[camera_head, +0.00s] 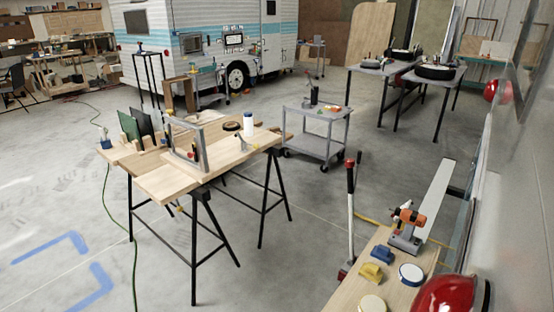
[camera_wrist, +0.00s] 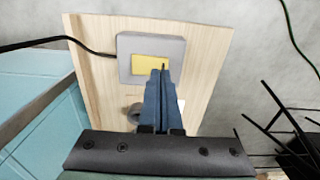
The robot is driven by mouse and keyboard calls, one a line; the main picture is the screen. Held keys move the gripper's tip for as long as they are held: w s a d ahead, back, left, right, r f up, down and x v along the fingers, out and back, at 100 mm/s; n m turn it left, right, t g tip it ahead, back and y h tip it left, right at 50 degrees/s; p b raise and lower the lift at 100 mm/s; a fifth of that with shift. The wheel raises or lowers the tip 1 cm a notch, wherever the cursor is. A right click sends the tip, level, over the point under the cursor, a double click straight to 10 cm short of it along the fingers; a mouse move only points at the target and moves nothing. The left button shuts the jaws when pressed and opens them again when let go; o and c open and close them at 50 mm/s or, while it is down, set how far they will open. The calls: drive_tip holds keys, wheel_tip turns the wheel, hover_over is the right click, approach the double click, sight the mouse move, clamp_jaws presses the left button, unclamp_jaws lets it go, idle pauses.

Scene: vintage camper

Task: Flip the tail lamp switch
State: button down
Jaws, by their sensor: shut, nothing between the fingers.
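In the wrist view, a grey square box (camera_wrist: 126,58) with a yellow face (camera_wrist: 148,62) is mounted on a pale wooden board (camera_wrist: 205,50). A black cable runs into its left side. It may be the tail lamp switch, but I see no label. My gripper (camera_wrist: 164,72) is shut and empty, its fingertips overlapping the lower right of the yellow face. I cannot tell whether they touch it. The fingers hide part of the box and board. My gripper does not show in the head view.
A small grey round part (camera_wrist: 133,112) sits lower on the board. A turquoise surface (camera_wrist: 62,130) lies to the left. In the head view, a camper (camera_head: 185,45), a wooden worktable (camera_head: 165,182) and a grey cart (camera_head: 315,130) stand around open concrete floor.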

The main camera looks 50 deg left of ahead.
drive_tip(key=shift+f+b, duration=0.7)
drive_tip(key=shift+f, duration=0.25)
idle(0.4)
wheel_tip(320, 180, up, 7)
drive_tip(key=p, duration=0.7)
drive_tip(key=shift+r+p, duration=0.1)
drive_tip(key=shift+p, duration=0.25)
idle(0.4)
